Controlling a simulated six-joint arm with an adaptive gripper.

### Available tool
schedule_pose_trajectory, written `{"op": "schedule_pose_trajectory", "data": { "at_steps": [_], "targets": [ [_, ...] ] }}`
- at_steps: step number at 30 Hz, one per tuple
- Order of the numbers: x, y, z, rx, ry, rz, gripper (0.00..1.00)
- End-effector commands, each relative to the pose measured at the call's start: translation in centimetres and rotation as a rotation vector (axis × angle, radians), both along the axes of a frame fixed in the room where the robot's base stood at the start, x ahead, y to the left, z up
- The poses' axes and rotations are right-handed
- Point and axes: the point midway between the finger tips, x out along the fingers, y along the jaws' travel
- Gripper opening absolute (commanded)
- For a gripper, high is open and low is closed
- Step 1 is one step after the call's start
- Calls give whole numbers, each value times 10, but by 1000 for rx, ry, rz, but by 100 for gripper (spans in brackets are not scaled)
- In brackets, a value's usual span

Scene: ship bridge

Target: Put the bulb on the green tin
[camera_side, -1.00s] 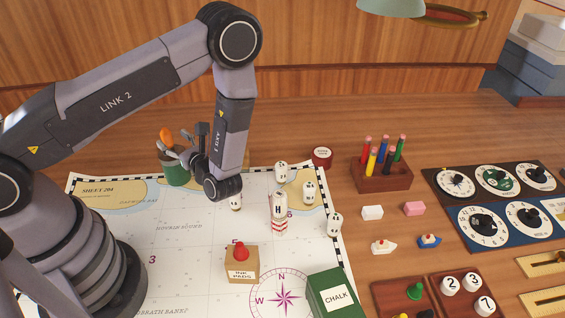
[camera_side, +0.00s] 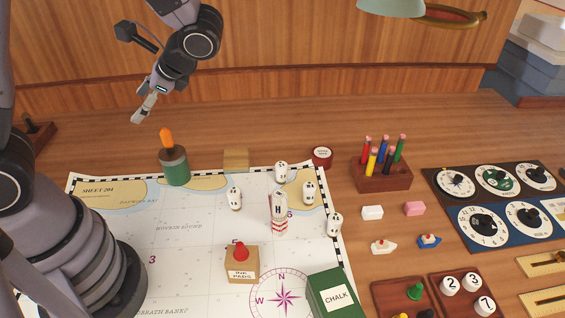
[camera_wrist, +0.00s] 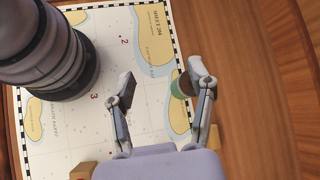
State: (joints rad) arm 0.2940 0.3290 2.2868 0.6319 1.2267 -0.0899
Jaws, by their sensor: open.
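My gripper (camera_side: 139,119) is above and to the left of the tin, apart from the orange piece. The tin (camera_wrist: 179,84) shows partly behind the right finger there; I cannot make out the bulb in that view.
A wooden block (camera_side: 236,160) stands right of the tin. Several white pieces (camera_side: 235,198) and a striped tower (camera_side: 279,213) stand on the chart (camera_side: 185,270). A pencil holder (camera_side: 381,178) is farther right. The table behind the tin is mostly clear.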

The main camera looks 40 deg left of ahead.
Motion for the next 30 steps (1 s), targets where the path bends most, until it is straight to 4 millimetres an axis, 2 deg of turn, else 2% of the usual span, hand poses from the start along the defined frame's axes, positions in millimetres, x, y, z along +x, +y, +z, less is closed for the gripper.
{"op": "schedule_pose_trajectory", "data": {
  "at_steps": [1,6,15,21,30],
  "targets": [
    [-9,0,16,-76,-94,63,55],
    [-39,-10,54,-321,-387,239,55],
    [-78,-32,106,-676,-884,421,55],
    [-87,-40,120,-768,-1026,449,55],
    [-88,-40,121,-777,-1036,451,55]
  ]
}}
